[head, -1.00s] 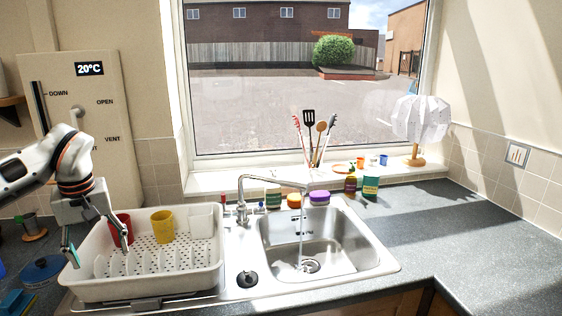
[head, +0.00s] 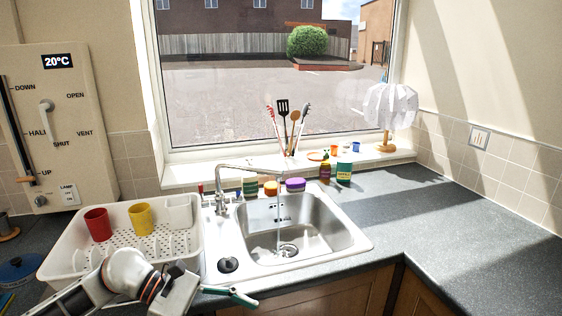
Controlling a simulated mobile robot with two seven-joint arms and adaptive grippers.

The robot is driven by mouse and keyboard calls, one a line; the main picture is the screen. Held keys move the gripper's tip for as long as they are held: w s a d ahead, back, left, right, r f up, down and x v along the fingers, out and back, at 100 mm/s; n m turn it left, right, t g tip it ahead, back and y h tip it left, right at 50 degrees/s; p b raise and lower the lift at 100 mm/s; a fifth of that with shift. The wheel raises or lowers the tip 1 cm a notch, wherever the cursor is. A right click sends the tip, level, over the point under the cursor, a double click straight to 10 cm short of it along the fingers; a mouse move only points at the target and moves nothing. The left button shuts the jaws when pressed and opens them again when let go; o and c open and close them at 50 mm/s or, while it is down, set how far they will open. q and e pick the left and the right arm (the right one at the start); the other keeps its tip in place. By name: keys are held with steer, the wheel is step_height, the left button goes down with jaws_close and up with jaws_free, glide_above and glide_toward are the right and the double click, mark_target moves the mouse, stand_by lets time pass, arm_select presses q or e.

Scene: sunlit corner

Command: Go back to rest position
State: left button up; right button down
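My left arm comes in at the bottom left of the head view. Its gripper (head: 243,298) is low in front of the sink's front edge, pointing right. A finger with a teal pad shows, but the fingers overlap, so I cannot tell how far apart they are. I see nothing held in it. My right gripper is out of view.
The white dish rack (head: 62,246) stands behind my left arm with a red mug (head: 98,224) and a yellow mug (head: 141,218) in it. Water runs from the tap (head: 245,168) into the sink (head: 318,238). The right counter (head: 450,215) is clear.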

arm_select(q)
steer(key=w+d+r+n+t+h, duration=0.1)
steer(key=d+r+n+t+h, duration=0.35)
steer(key=n, duration=1.15)
steer(key=s+a+f+n+t+y, duration=0.1)
steer(key=a+f+n+t+y, duration=0.55)
steer(key=f+n, duration=0.65)
steer(key=s+a+f+n+t+y, duration=0.1)
steer(key=a+f+n+t+y, duration=0.7)
steer(key=n, duration=0.9)
steer(key=s+a+f+n+g, duration=0.3)
steer(key=s+f+n+g, duration=0.4)
steer(key=s+f, duration=0.5)
step_height(320, 180, down, 2)
steer(key=shift+s+a+f+n+g+y, duration=0.15)
steer(key=shift+a+n+g+y, duration=0.15)
steer(key=shift+n, duration=0.2)
